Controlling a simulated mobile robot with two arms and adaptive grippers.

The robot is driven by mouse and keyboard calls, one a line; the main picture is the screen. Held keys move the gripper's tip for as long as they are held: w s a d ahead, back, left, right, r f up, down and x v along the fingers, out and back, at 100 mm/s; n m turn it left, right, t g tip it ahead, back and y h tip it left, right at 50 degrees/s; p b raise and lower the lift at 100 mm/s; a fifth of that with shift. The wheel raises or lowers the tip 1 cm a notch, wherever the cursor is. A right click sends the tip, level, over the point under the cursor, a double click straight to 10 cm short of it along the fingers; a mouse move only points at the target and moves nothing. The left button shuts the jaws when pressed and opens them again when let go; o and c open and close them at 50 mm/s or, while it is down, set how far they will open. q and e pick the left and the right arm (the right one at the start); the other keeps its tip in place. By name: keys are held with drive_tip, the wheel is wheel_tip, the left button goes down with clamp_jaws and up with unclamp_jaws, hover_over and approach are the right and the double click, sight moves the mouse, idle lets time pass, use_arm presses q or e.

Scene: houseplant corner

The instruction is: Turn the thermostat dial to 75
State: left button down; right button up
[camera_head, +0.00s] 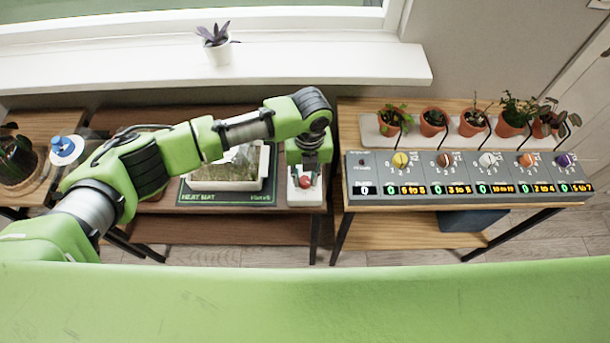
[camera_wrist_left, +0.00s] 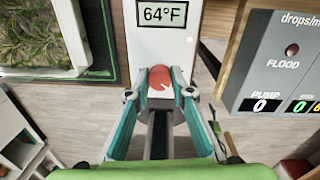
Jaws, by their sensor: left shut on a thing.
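The thermostat is a white box (camera_head: 296,196) at the right end of the table with the heat mat. Its display (camera_wrist_left: 163,14) reads 64°F in the left wrist view. Its red dial (camera_head: 306,182) is on the front part of the box and also shows in the left wrist view (camera_wrist_left: 160,76). My left gripper (camera_wrist_left: 160,86) reaches down over the box and is shut on the red dial, one finger on each side. The gripper's fingers cover part of the dial's sides. My right gripper is not in view.
A seed tray (camera_head: 228,172) sits on the black heat mat (camera_head: 200,199) left of the thermostat. A grey pump panel (camera_head: 462,171) with several knobs stands on the table at right, behind a gap. Several potted plants (camera_head: 433,122) stand behind it.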

sight(307, 181)
use_arm(q)
drive_tip(key=m, duration=0.4)
drive_tip(key=shift+m, duration=0.4)
drive_tip(key=shift+m+b, duration=0.4)
drive_tip(key=shift+m, duration=2.1)
drive_tip(key=shift+d, duration=0.1)
drive_tip(key=c, duration=1.8)
unclamp_jaws()
drive_tip(key=r, duration=1.2)
drive_tip(key=shift+s+d, duration=0.15)
drive_tip(key=shift+s, duration=0.05)
